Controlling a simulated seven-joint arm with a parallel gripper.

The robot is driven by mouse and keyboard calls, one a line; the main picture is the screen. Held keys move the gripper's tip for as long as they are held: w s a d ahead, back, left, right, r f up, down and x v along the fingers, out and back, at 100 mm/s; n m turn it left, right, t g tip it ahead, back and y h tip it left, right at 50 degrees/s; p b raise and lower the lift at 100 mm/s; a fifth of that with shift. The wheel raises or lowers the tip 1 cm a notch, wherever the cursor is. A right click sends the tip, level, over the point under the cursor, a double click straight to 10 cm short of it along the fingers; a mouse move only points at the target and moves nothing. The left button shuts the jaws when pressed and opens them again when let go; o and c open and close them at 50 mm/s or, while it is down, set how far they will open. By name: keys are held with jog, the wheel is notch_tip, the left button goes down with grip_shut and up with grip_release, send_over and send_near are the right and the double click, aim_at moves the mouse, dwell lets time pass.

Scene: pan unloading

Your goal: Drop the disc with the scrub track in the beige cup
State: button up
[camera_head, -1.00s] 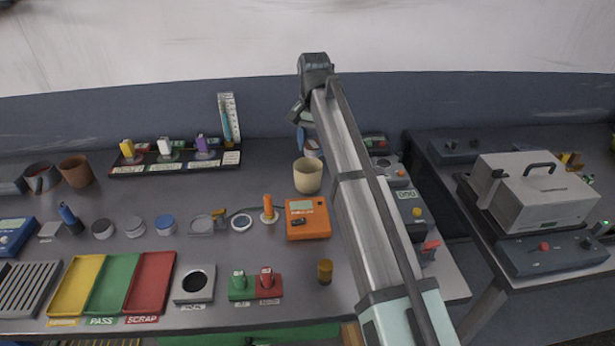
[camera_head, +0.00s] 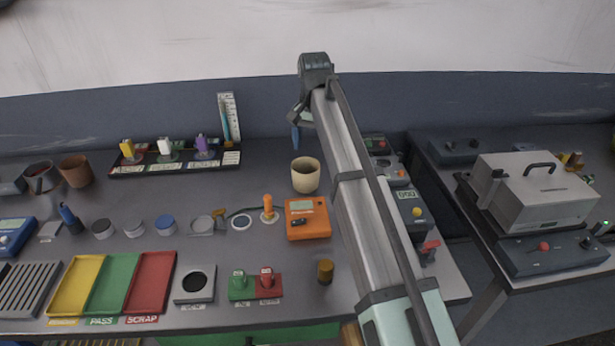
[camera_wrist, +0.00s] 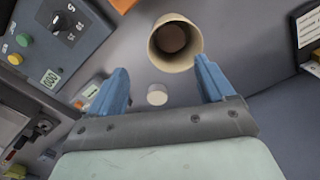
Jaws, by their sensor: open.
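The beige cup (camera_head: 305,176) stands upright on the bench behind the orange box. It also shows in the wrist view (camera_wrist: 158,58), above and between my fingertips, with a darker round patch inside. I cannot tell whether that patch is its floor or a disc. My gripper (camera_wrist: 160,80) has its blue fingers spread apart and holds nothing. In the head view one blue finger shows behind the cup; my arm hides the rest. A small pale disc-like piece (camera_wrist: 157,95) shows between the fingers, below the cup in the picture. No scrub track can be made out on it.
The orange box (camera_head: 307,219) and an amber cylinder (camera_head: 325,271) stand in front of the cup. Yellow, green and red trays (camera_head: 149,283) lie front left. A grey machine (camera_head: 537,190) stands right.

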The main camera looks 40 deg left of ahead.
notch_tip(320, 180, up, 13)
jog(key=shift+r, duration=0.15)
dwell(0.4)
jog(key=shift+w, duration=0.1)
dwell(0.4)
